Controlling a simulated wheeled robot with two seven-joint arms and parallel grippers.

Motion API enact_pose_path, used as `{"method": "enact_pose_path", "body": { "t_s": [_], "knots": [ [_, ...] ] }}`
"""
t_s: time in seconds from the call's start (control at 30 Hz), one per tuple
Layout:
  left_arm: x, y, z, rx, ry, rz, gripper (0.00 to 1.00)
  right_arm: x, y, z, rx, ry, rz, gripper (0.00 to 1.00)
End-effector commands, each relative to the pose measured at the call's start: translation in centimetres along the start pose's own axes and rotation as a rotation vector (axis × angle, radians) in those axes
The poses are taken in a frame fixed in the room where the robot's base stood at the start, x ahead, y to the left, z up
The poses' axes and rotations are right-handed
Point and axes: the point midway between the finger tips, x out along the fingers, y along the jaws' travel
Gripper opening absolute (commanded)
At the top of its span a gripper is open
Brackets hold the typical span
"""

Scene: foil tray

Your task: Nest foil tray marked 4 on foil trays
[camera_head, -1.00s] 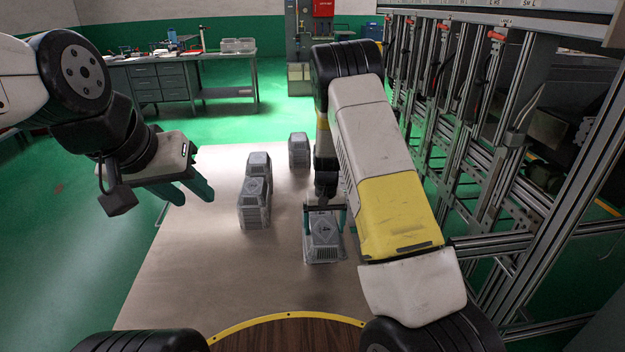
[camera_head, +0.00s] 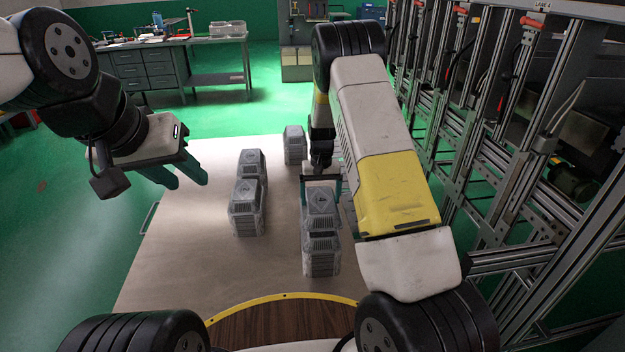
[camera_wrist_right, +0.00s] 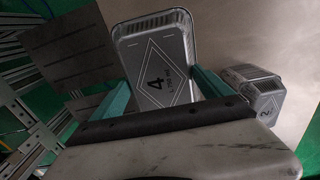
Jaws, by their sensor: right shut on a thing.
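The foil tray marked 4 (camera_wrist_right: 152,55) is between the green fingers of my right gripper (camera_wrist_right: 162,88) in the right wrist view. In the head view my right gripper (camera_head: 321,182) is shut on this tray (camera_head: 320,203). A stack of foil trays (camera_head: 322,256) shows directly below and nearer in the picture; the gap between them is hard to judge. More foil trays stand to the left, at the front (camera_head: 246,212), behind it (camera_head: 251,162) and at the back (camera_head: 294,146). A tray marked 2 (camera_wrist_right: 262,98) shows in the wrist view. My left gripper (camera_head: 182,174) is open and empty left of the trays.
The trays stand on a pale table top (camera_head: 180,262) with clear room at its front left. A metal frame rack (camera_head: 500,170) runs along the right side. A workbench (camera_head: 175,65) stands far back on the left.

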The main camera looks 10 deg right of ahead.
Motion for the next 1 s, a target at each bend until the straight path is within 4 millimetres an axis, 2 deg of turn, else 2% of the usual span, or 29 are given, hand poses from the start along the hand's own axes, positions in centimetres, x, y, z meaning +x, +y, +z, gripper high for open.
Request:
{"method": "enact_pose_path", "body": {
  "t_s": [0.7,1.0],
  "knots": [
    [0.0,0.0,0.0,0.0,0.0,0.0,0.36,6.9,0.0,0.1,0.0,-0.002,0.0,0.51],
    [0.0,0.0,0.0,0.0,0.0,0.0,0.36,8.9,0.0,0.0,0.0,0.0,0.0,0.51]
  ]
}}
